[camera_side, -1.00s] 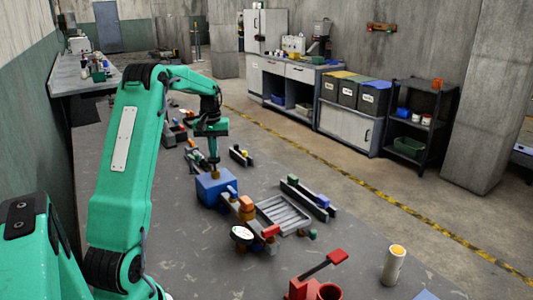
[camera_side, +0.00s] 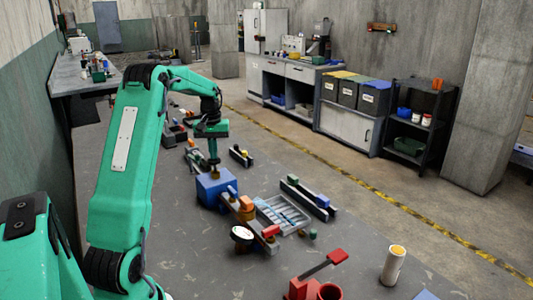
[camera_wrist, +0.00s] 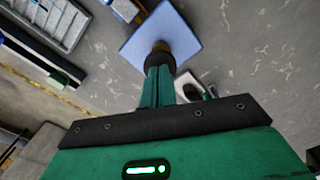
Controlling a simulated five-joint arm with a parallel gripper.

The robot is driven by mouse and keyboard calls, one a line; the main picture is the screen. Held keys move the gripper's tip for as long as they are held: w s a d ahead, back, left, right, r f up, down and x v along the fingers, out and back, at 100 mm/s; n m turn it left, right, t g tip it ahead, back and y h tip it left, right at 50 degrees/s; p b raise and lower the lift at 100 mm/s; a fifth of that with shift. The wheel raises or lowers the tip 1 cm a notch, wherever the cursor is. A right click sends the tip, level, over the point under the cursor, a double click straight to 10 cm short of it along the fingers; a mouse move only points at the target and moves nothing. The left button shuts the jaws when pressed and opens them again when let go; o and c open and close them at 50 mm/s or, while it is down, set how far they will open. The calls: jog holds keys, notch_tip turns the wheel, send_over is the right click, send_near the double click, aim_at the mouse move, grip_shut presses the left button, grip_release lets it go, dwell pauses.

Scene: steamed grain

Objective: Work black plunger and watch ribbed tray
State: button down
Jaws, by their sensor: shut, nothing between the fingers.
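A blue block (camera_side: 213,188) stands on the grey table, with a short brownish stem on its top. My gripper (camera_side: 213,160) points straight down over that stem, its fingers shut with nothing between them. In the wrist view, the blue block (camera_wrist: 162,36) lies beyond my fingertips (camera_wrist: 160,64), and a dark round piece shows at their ends. I cannot tell clearly whether it is the black plunger. The ribbed tray (camera_side: 301,222) lies to the right of the block, with pale blue streaks along its grooves. Part of it shows at the upper left of the wrist view (camera_wrist: 72,38).
A white round dial (camera_side: 242,233) stands in front of the block. A dark rail with coloured blocks (camera_side: 308,198) lies behind the tray. A red lever device (camera_side: 318,275) and a white cylinder (camera_side: 394,266) stand at the front.

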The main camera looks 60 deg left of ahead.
jog(key=shift+r, duration=3)
notch_tip(320, 180, up, 4)
jog(key=shift+f, duration=0.15)
jog(key=shift+f, duration=0.1)
jog(key=shift+f, duration=3.15)
jog(key=shift+f, duration=0.15)
